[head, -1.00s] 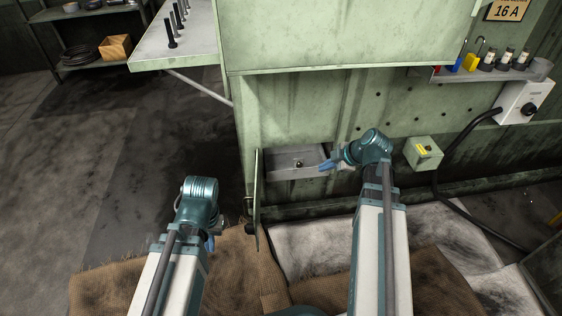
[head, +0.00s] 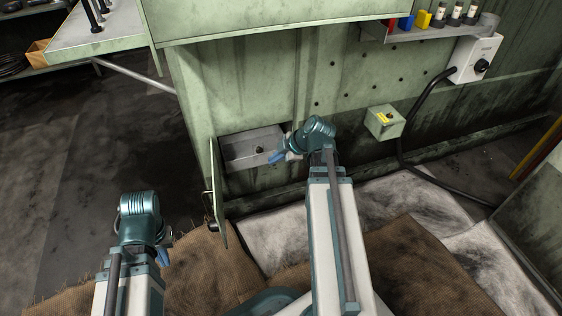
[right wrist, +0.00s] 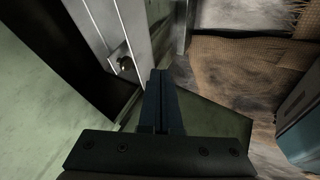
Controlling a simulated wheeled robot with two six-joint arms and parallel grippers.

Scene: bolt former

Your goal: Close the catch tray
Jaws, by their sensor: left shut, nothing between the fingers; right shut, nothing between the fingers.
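The catch tray (head: 240,151) is a grey metal drawer with a dark round knob (head: 259,149) on its front, low in the green machine's opening. How far it stands out is hard to tell. My right gripper (head: 276,158) is shut and empty, just right of the knob, hiding the tray's right end. In the right wrist view, its closed fingers (right wrist: 162,100) point towards the tray front (right wrist: 106,22) and lie beside the knob (right wrist: 123,64); contact cannot be told. My left gripper (head: 164,256) is shut and empty, low on the left, away from the tray.
A green hinged door (head: 217,195) stands open at the left of the opening. Burlap mats (head: 190,265) lie on the floor below. The floor at left is clear.

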